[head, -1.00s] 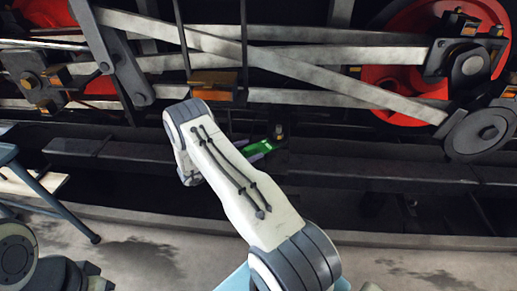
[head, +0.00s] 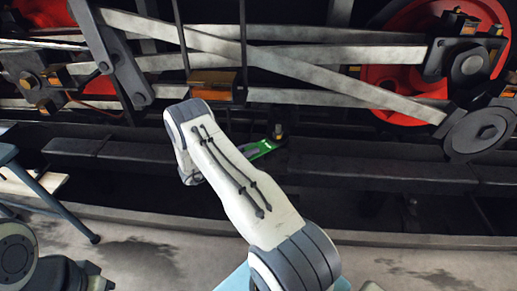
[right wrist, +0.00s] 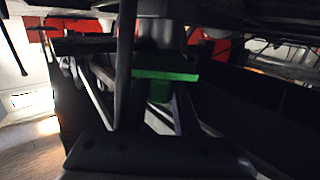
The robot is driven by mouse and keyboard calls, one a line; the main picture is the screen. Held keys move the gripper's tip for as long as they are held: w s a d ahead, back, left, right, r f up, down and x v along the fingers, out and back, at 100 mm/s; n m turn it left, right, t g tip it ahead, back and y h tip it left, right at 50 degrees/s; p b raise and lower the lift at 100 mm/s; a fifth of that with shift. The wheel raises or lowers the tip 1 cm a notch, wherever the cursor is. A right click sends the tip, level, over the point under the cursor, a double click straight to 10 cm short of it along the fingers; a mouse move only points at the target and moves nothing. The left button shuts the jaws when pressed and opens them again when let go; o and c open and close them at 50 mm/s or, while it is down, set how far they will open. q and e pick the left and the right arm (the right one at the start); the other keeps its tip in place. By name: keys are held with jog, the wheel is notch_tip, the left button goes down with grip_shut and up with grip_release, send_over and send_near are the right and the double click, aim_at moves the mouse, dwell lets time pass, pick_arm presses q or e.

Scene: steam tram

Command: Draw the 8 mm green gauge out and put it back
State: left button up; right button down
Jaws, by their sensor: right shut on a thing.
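The green gauge (head: 262,149) shows as a thin bright strip just past my right forearm, low in front of the tram's running gear. Its far end lies close to a small brass-topped fitting (head: 278,132); I cannot tell whether it touches or sits in a gap. In the right wrist view the gauge (right wrist: 165,74) is a flat green bar with a green part hanging below it. My right gripper (right wrist: 157,108) is shut on the gauge, dark and partly hidden; in the head view my forearm covers most of it. No size marking is legible. My left gripper is not in view.
Steel rods (head: 330,90) and red wheels (head: 400,75) crowd the space above the gauge. A blue-grey stand (head: 45,195) is at the left. Bare concrete floor (head: 150,255) lies in front.

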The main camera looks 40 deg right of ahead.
jog(key=w+a, duration=0.1)
jog(key=a, duration=0.9)
jog(key=shift+w, duration=0.25)
dwell(1.2)
jog(key=shift+w+a+r+p, duration=0.1)
jog(key=shift+a+r+p, duration=0.2)
jog(key=shift+a, duration=0.5)
jog(key=shift+w+a+r+p, duration=0.15)
jog(key=shift+a+r, duration=0.25)
jog(key=shift+a, duration=0.45)
jog(key=shift+w+a+r+p, duration=0.1)
jog(key=shift+a+r+p, duration=0.2)
jog(key=shift+a, duration=0.5)
